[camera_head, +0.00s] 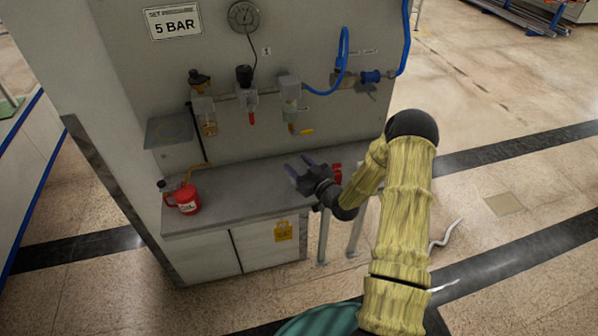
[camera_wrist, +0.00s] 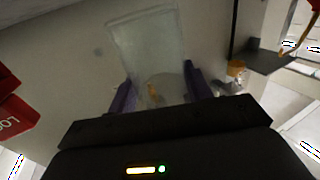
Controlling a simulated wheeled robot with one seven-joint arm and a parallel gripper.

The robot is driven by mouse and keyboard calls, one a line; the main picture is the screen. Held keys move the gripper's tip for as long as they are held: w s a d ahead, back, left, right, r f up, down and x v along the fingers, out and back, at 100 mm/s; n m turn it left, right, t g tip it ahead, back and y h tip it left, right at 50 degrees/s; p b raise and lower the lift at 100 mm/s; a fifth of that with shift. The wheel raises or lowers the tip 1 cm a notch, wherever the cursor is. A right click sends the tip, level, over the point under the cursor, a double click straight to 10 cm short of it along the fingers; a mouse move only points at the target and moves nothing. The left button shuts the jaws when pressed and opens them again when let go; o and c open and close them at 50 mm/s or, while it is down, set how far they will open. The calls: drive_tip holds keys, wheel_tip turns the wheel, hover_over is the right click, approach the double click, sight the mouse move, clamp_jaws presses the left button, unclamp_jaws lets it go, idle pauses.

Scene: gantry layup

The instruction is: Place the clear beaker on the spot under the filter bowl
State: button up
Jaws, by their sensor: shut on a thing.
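My gripper (camera_head: 299,164) is over the right part of the grey counter, its fingers pointing up and left in the head view. In the wrist view the clear beaker (camera_wrist: 147,40) is between the two purple fingers, and the gripper is shut on it. The beaker is too transparent to make out in the head view. A filter bowl with an amber tint (camera_head: 209,128) hangs from the leftmost wall unit, left of my gripper.
A red oil can (camera_head: 187,200) stands at the counter's left end. A small grey shelf (camera_head: 168,130) with a faint ring juts out above it. A red object (camera_head: 336,172) is just right of my gripper. The middle of the counter (camera_head: 245,190) is clear.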

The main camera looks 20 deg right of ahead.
sight(299, 172)
drive_tip(key=shift+f+p, duration=0.4)
drive_tip(key=shift+f, duration=0.55)
drive_tip(key=shift+w+f+p, duration=0.2)
drive_tip(key=shift+f+p, duration=0.3)
drive_tip(key=shift+f, duration=0.2)
drive_tip(key=shift+f+b, duration=0.2)
drive_tip(key=shift+b, duration=0.15)
drive_tip(key=o, duration=1)
drive_tip(key=shift+r, duration=0.1)
drive_tip(key=shift+c, duration=0.2)
drive_tip(key=shift+w, duration=0.1)
